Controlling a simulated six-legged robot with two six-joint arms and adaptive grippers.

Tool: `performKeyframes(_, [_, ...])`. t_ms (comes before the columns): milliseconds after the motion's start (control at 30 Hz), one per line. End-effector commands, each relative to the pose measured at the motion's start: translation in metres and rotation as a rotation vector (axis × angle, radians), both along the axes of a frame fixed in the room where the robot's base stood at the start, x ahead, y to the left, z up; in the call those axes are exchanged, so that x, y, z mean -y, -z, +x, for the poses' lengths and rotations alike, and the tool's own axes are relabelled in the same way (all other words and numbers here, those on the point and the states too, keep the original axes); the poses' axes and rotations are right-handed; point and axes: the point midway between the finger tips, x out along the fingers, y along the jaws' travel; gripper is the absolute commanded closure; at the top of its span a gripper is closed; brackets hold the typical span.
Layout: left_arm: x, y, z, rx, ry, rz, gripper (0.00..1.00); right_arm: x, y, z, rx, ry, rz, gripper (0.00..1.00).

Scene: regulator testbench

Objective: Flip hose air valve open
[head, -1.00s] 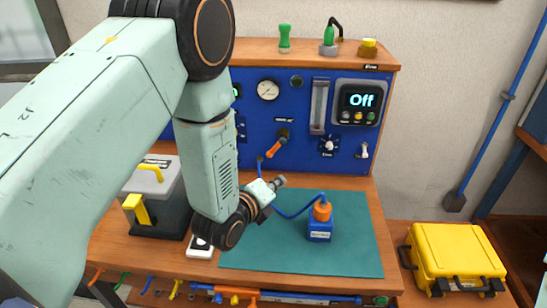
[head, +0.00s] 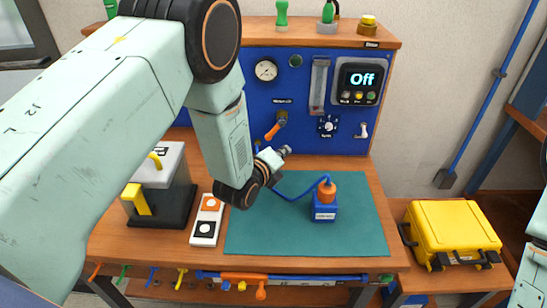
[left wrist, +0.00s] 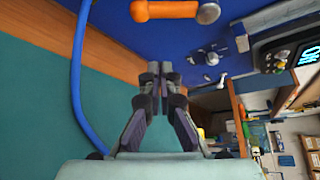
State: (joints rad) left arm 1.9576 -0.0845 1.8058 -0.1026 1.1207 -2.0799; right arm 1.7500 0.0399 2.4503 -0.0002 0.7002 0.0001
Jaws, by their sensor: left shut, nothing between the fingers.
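The valve with an orange handle (head: 272,132) sits on the blue panel, its handle slanting down to the left. In the left wrist view the handle (left wrist: 165,10) lies across the top edge, ahead of the fingertips. My left gripper (head: 285,151) is shut and empty, just below the valve and apart from it in the picture. Its closed fingers show in the left wrist view (left wrist: 158,75). A blue hose (head: 290,197) runs from behind my gripper to the blue block with an orange top (head: 324,203) on the green mat. My right gripper is out of view.
A grey box (head: 160,165) and a white switch pad (head: 207,220) are left of the mat (head: 350,240). A yellow case (head: 455,225) is right.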

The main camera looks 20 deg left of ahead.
Motion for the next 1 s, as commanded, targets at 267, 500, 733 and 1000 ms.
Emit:
performKeyframes(267, [-0.011,-0.002,0.027,0.001,-0.005,-0.002,1.0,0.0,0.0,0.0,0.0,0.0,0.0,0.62])
performKeyframes(500, [-0.03,-0.014,0.025,0.0,-0.001,-0.001,1.0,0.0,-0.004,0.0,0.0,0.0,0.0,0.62])
performKeyframes(733, [-0.032,-0.015,0.025,-0.001,0.001,0.0,1.0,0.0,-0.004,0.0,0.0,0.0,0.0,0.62])
performKeyframes(1000, [-0.032,-0.016,0.025,-0.002,0.0,0.006,1.0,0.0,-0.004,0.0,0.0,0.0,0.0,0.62])
